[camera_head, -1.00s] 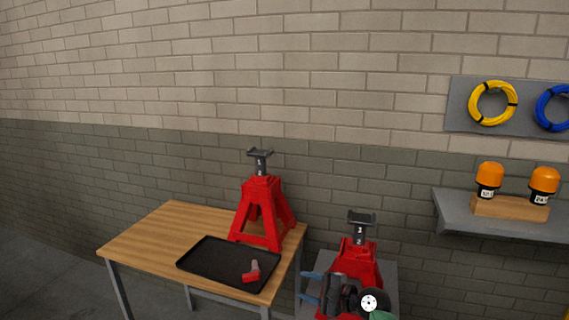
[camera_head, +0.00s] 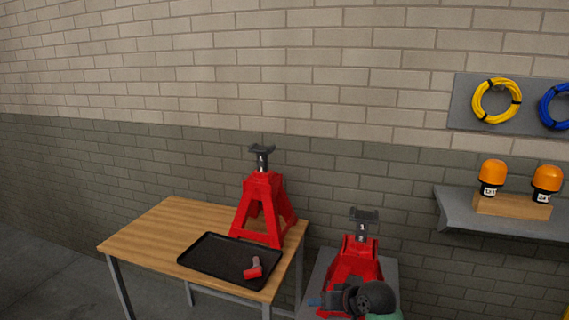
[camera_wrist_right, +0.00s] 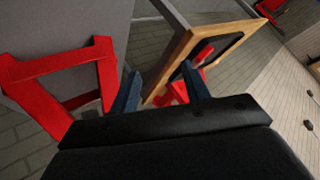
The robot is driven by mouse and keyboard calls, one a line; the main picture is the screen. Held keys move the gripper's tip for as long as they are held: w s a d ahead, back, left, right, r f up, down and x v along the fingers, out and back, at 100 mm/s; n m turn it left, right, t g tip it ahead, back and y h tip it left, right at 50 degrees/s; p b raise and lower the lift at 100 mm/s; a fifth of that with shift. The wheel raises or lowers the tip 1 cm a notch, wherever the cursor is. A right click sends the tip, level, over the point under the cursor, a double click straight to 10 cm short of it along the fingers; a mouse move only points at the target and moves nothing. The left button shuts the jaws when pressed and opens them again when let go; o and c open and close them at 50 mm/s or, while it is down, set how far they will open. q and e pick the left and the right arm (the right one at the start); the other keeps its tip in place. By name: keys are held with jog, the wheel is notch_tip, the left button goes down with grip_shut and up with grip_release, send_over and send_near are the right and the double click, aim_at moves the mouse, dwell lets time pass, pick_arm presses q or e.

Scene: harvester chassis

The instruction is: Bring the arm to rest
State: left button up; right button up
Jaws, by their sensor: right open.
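My right gripper (camera_head: 316,302) is at the bottom of the head view, in front of the right-hand red jack stand (camera_head: 356,262). Its blue fingers are small there and partly hidden by my own wrist. In the right wrist view the two blue fingers (camera_wrist_right: 160,84) stand apart with nothing held between them. Beyond them show the wooden table (camera_wrist_right: 178,58) and red parts. A red frame (camera_wrist_right: 60,65), seemingly part of a jack stand, stands left of the fingers, apart from them. My left gripper is not in view.
A wooden table (camera_head: 150,236) carries another red jack stand (camera_head: 262,212) and a black tray (camera_head: 215,258) with a small red piece (camera_head: 253,268). A grey shelf (camera_head: 450,208) holds two orange beacons on a wooden block (camera_head: 512,206). Yellow and blue coils hang above.

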jog(key=s+d+f+g+h, duration=0.1)
jog(key=s+f, duration=0.5)
jog(key=s, duration=0.7)
jog(key=s+d+f+g+h, duration=0.1)
jog(key=s+f, duration=0.5)
jog(key=s, duration=0.7)
jog(key=s+d+f+g+h, duration=0.1)
jog(key=s+f, duration=0.4)
jog(key=s, duration=0.8)
jog(key=shift+f+n+g+h, duration=0.4)
jog(key=shift+g+h, duration=0.5)
jog(key=shift+g, duration=0.1)
jog(key=shift+s, duration=0.1)
